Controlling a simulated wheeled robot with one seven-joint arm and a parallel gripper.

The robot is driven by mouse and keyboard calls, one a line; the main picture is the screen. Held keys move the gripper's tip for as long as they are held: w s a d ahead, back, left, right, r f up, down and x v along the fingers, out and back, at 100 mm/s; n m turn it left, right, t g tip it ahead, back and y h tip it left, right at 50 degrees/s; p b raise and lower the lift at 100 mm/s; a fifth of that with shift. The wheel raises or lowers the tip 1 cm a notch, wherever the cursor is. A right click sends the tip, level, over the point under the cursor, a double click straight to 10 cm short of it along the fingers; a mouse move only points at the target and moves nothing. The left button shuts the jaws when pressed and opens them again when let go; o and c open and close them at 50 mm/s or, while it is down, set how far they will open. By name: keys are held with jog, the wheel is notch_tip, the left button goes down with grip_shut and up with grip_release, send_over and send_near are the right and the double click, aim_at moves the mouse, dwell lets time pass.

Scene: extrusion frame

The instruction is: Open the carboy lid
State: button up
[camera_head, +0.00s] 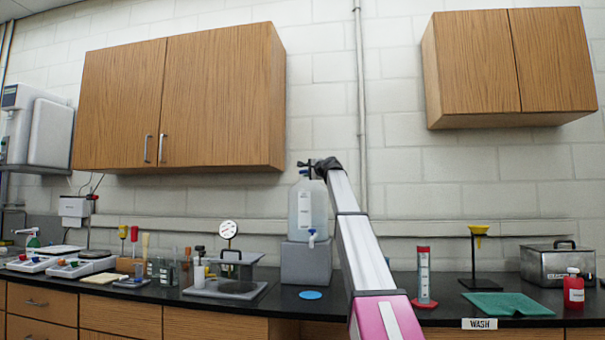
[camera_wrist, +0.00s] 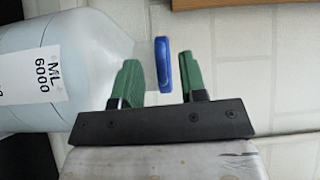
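The carboy (camera_head: 304,212) is a translucent white bottle standing upright on a grey block, with a small blue spigot low on its front. It also shows sideways at the left of the wrist view (camera_wrist: 88,62), with a "6000 ML" label. The blue lid (camera_wrist: 162,64) shows edge-on, beyond the carboy's shoulder. A pale gap lies between them; I cannot tell whether the lid sits on the neck. My gripper (camera_wrist: 160,80) is open, its green fingers on either side of the lid with a gap to each. In the head view my gripper (camera_head: 308,169) is at the carboy's top.
The grey block (camera_head: 305,264) stands on the black counter with a blue disc (camera_head: 310,295) before it. Wooden cabinets (camera_head: 225,100) hang above. Left stands a lidded container (camera_head: 237,268); right are a red-capped cylinder (camera_head: 423,277) and a funnel stand (camera_head: 475,258).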

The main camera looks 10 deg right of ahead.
aim_at(304, 171)
jog(key=x, duration=0.4)
jog(key=shift+w+a, duration=0.1)
jog(key=shift+c, duration=0.3)
